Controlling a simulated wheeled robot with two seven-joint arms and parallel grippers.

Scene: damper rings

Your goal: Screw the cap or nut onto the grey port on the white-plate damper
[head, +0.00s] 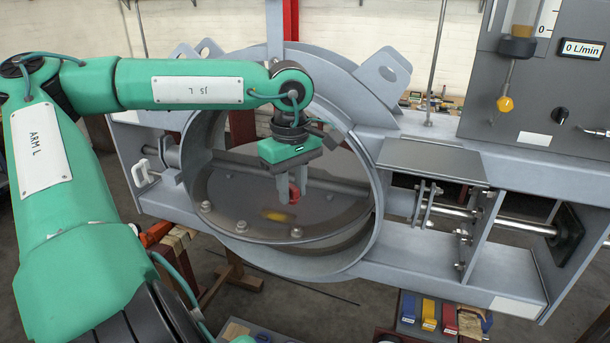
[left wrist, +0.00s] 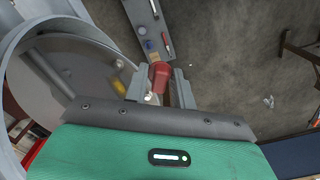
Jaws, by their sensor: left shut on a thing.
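My left gripper (head: 293,194) hangs fingers-down inside the round opening of a large grey damper ring (head: 374,190). It is shut on a red cap-like piece (head: 295,193). In the left wrist view the red piece (left wrist: 160,74) sits between the two grey fingers, with a small pale spot near its lower end. Below the fingers is the damper's dull grey disc (head: 235,205), with a blurred yellow mark on it. The held piece appears above the disc, apart from it. I cannot make out a grey port. My right gripper is not in view.
Bolt heads (head: 241,226) line the ring's lower rim. A linkage with a shaft (head: 452,210) is at the right, under a grey cover plate (head: 430,160). A gauge panel (head: 530,80) stands at upper right. Blue, yellow and red bins (head: 429,314) lie below.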

